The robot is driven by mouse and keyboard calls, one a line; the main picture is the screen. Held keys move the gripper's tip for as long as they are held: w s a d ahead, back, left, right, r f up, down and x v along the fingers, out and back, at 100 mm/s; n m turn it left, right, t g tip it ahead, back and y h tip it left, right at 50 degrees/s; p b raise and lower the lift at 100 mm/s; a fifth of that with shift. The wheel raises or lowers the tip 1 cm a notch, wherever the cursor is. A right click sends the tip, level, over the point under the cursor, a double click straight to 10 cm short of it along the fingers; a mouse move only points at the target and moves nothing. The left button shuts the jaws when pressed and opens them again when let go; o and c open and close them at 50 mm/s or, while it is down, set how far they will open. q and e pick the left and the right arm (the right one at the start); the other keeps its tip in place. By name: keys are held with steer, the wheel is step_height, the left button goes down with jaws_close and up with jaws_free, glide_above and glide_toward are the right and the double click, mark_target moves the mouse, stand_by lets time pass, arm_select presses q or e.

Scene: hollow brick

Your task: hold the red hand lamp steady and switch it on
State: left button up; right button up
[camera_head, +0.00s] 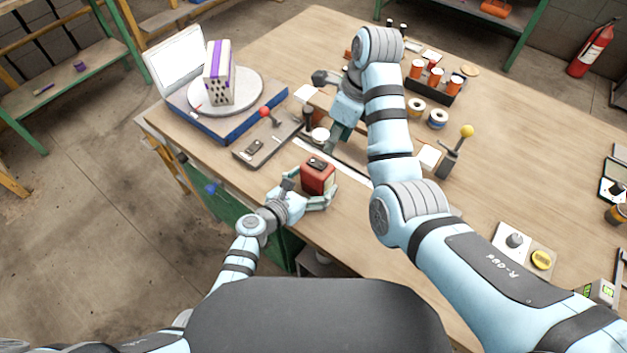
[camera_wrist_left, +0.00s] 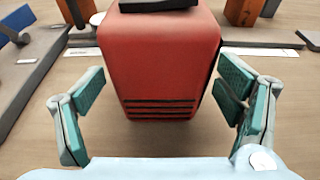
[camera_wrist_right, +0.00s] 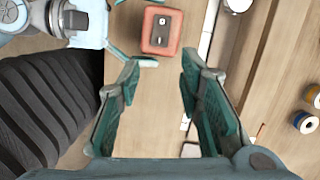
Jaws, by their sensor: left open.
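The red hand lamp (camera_head: 318,177) stands upright on the table near its front edge, with a dark switch plate on its top. My left gripper (camera_head: 305,198) is open, with its fingers on either side of the lamp. In the left wrist view the lamp (camera_wrist_left: 160,62) sits between and beyond the open fingers (camera_wrist_left: 165,105), with gaps on both sides. My right gripper (camera_wrist_right: 160,85) is open and empty above the table. In the right wrist view the lamp (camera_wrist_right: 161,31) and its top switch (camera_wrist_right: 159,32) lie past the fingertips. In the head view the right gripper (camera_head: 335,138) is partly hidden by its arm.
A grey plate with a red-knobbed lever (camera_head: 268,130) lies left of the lamp. A hollow brick (camera_head: 218,75) stands on a turntable behind it. A yellow-knobbed lever (camera_head: 455,150), tape rolls (camera_head: 437,118) and a dark tray of orange-brown jars (camera_head: 436,85) are to the right.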

arm_select(q)
steer(key=shift+w+d+f, duration=0.1)
steer(key=shift+w, duration=0.2)
